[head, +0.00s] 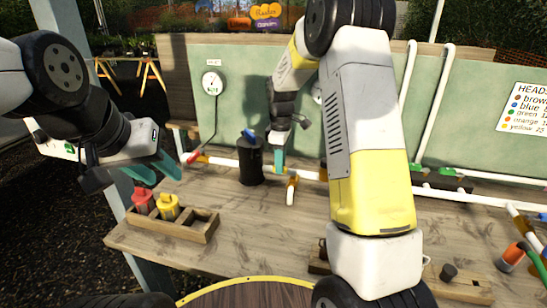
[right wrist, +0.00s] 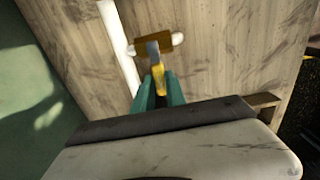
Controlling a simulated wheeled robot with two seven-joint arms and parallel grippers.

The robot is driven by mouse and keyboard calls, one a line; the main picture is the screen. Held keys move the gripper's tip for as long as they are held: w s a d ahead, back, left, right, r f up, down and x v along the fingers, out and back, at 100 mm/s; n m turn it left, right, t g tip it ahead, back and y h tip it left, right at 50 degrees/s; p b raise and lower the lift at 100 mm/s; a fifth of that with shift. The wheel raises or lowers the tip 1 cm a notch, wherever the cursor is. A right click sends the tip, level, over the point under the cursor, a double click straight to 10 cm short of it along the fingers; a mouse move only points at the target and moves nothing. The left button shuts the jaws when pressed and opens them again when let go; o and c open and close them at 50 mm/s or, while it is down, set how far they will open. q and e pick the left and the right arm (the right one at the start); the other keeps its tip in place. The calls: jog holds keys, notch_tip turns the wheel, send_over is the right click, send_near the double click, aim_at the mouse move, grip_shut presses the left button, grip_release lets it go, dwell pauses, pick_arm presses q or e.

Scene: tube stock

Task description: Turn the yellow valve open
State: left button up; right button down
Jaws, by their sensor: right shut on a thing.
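My right gripper (head: 279,160) reaches down to the white pipe run on the bench. In the right wrist view its teal fingers (right wrist: 160,92) are closed around the yellow valve handle (right wrist: 159,77). The handle's grey end points towards a brass fitting (right wrist: 154,45) on white pipe. In the head view the gripper hides the yellow handle; a brass tee (head: 292,184) shows beside it. How far the handle is turned I cannot tell. My left gripper (head: 153,172) is open and empty, above and behind a wooden tray at the left.
The wooden tray (head: 192,232) holds a red head (head: 142,200) and a yellow head (head: 168,207). A black cylinder (head: 250,161) stands close left of my right gripper. A gauge (head: 212,82) hangs on the green back panel. The bench's middle front is clear.

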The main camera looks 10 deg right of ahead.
jog(key=shift+r+n, duration=0.1)
jog(key=shift+n, duration=0.2)
dwell(0.5)
jog(key=shift+s+d+n, duration=0.4)
jog(key=shift+s+n, duration=0.55)
jog(key=shift+n, duration=1.9)
jog(key=shift+s+d+n, duration=0.35)
jog(key=shift+s+n, duration=0.6)
jog(key=shift+n, duration=1.95)
jog(key=shift+s+d+n, duration=0.4)
jog(key=shift+s+n, duration=0.55)
jog(key=shift+n, duration=1.9)
jog(key=shift+d, duration=0.1)
jog(key=c, duration=1.4)
grip_release()
jog(key=shift+o, duration=0.2)
